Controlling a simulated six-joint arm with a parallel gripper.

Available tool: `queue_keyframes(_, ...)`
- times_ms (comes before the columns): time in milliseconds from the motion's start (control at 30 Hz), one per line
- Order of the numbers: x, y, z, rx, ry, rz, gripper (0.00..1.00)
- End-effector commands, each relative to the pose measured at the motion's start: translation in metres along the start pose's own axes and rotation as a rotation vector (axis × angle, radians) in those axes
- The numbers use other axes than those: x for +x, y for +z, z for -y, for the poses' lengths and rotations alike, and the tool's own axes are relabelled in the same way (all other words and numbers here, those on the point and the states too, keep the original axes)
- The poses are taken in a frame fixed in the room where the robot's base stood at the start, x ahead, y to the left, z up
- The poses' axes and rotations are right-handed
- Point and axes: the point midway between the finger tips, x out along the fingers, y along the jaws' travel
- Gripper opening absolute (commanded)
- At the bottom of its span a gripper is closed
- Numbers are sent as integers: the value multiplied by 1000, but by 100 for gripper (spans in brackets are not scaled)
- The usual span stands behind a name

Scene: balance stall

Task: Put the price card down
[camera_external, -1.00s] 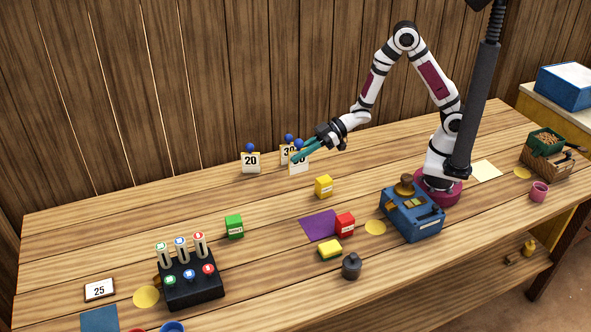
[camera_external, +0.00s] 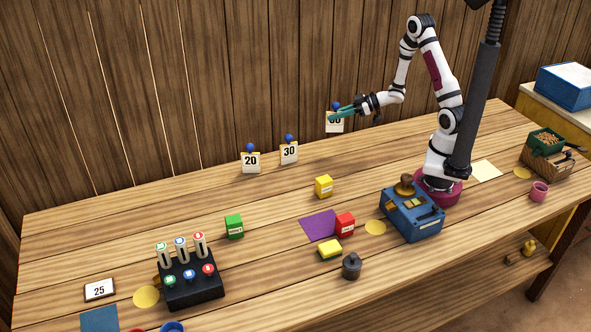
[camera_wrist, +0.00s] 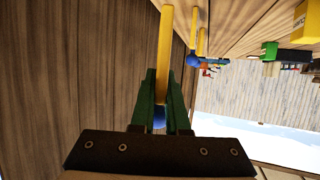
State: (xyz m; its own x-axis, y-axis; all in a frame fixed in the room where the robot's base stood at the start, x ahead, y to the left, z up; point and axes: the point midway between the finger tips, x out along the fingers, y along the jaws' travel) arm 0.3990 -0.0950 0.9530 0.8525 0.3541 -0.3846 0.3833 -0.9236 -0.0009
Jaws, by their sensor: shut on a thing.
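My gripper (camera_external: 341,113) is shut on the blue knob of a white price card (camera_external: 334,126) with a yellow edge. The card hangs upright above the back of the table, close to the wooden wall; its number is partly hidden by the fingers. In the wrist view the card shows edge-on as a yellow strip (camera_wrist: 165,45), with its blue knob between the green fingers (camera_wrist: 160,102). The 20 card (camera_external: 250,162) and the 30 card (camera_external: 289,154) stand at the back, left of my gripper. A 25 card (camera_external: 99,290) lies at the front left.
The table (camera_external: 400,150) is bare below and right of the held card. A yellow box (camera_external: 324,186), a purple cloth (camera_external: 318,226), a red box (camera_external: 345,225) and a blue scale-like box (camera_external: 411,213) stand nearer the front. The plank wall (camera_external: 200,80) rises behind.

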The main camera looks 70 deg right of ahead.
Motion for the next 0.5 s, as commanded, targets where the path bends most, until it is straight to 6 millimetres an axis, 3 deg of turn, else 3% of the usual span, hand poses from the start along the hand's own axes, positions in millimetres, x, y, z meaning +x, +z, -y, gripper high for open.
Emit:
queue_keyframes(100, 37, 8, 21, 0, -9, 2, 0)
queue_keyframes(200, 57, 12, 30, -2, -5, 0, 0)
queue_keyframes(300, 68, 18, 33, 1, -1, 1, 0)
queue_keyframes(500, 82, 50, 33, 0, 2, 2, 0)
